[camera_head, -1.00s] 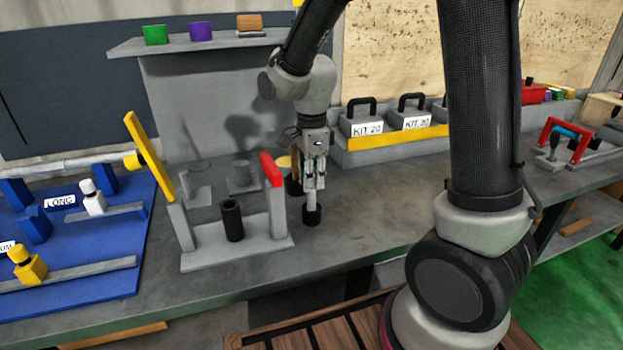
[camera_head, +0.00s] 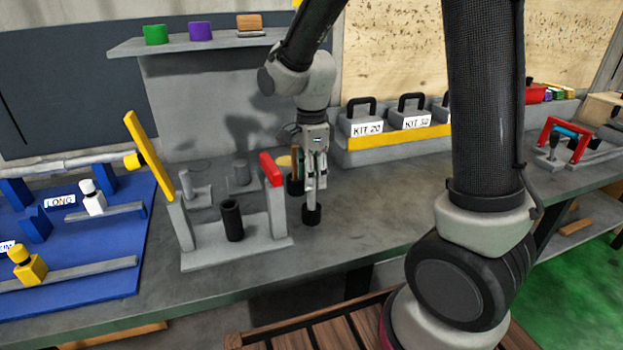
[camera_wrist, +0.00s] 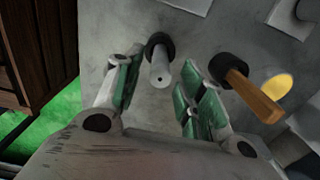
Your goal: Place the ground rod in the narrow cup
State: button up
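A pale grey rod (camera_wrist: 160,68) with a small hole in its end face stands upright in a small black cup (camera_wrist: 158,42). In the head view the black cup (camera_head: 311,215) stands on the bench just right of the grinder frame, with the rod (camera_head: 310,194) rising from it. My gripper (camera_head: 315,180) points down above the cup. In the wrist view my gripper (camera_wrist: 160,97) has its green-padded fingers spread wide on either side of the rod's top, with visible gaps. The rod's lower end is hidden inside the cup.
A second black cup (camera_wrist: 226,66) holding a brown wooden bar (camera_wrist: 254,97) stands close by. The grinder frame (camera_head: 278,212) with its red-topped post and black cylinder (camera_head: 232,221) is to the left. Grey kit boxes (camera_head: 362,124) stand behind. The bench in front is clear.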

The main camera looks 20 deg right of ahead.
notch_tip(320, 180, up, 10)
jog(key=s+d+r+n+t, duration=0.2)
jog(key=s+d+n, duration=0.5)
jog(key=s+n, duration=0.2)
jog(key=s+d+r+n+t, duration=0.2)
jog(key=s+d+r+n, duration=0.1)
jog(key=s+d+n, duration=0.5)
jog(key=shift+s+r+n, duration=0.25)
jog(key=shift+s+n, duration=0.25)
jog(key=shift+s, duration=0.5)
